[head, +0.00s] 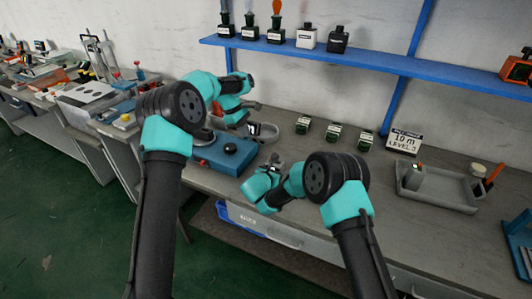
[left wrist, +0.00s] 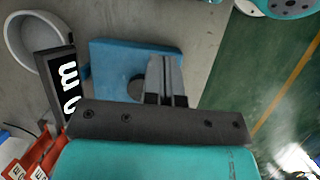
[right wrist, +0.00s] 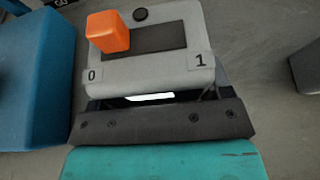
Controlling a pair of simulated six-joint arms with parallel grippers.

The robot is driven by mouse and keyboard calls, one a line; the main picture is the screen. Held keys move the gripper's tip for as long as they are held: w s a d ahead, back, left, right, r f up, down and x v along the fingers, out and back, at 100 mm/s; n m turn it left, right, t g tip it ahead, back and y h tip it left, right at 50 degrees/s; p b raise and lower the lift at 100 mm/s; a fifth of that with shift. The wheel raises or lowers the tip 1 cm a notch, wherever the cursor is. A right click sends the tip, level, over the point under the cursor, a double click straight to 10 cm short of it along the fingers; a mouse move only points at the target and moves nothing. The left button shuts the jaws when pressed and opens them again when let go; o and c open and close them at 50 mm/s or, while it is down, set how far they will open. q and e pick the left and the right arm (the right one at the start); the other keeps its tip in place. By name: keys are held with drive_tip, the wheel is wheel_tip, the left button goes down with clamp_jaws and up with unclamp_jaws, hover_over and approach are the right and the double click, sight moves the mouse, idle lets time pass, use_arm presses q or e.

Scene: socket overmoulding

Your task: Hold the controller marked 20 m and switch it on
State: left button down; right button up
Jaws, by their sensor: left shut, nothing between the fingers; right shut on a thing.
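A grey controller (right wrist: 150,68) with an orange switch lever (right wrist: 108,31) and the marks 0 and 1 fills the upper right wrist view. The lever stands at the 0 side. My right gripper (right wrist: 150,97) is shut on the controller's near edge. In the head view the right gripper (head: 272,180) is low, in front of the blue block, and the controller is small and partly hidden. No 20 m mark is legible on it. My left gripper (left wrist: 166,65) is shut and empty, above the blue block in its wrist view. In the head view it (head: 248,108) is behind that block.
The blue block (head: 226,158) sits on the bench left of my right gripper. Small labelled bottles (head: 333,132) and a sign reading 10 m LEVEL 3 (head: 404,143) are along the back. A grey tray (head: 435,190) lies right.

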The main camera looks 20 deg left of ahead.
use_arm(q)
drive_tip(key=shift+d+r+g, duration=0.3)
drive_tip(key=shift+d+r, duration=0.6)
drive_tip(key=shift+f, duration=0.1)
approach(269, 160)
wheel_tip(269, 160, down, 5)
drive_tip(key=a, duration=0.2)
drive_tip(key=shift+s+d+f, duration=0.1)
drive_tip(key=shift+d+f, duration=0.05)
drive_tip(key=shift+d, duration=0.95)
drive_tip(key=shift+s+d+f, duration=0.1)
drive_tip(key=shift+s+d, duration=0.05)
drive_tip(key=shift+d, duration=0.95)
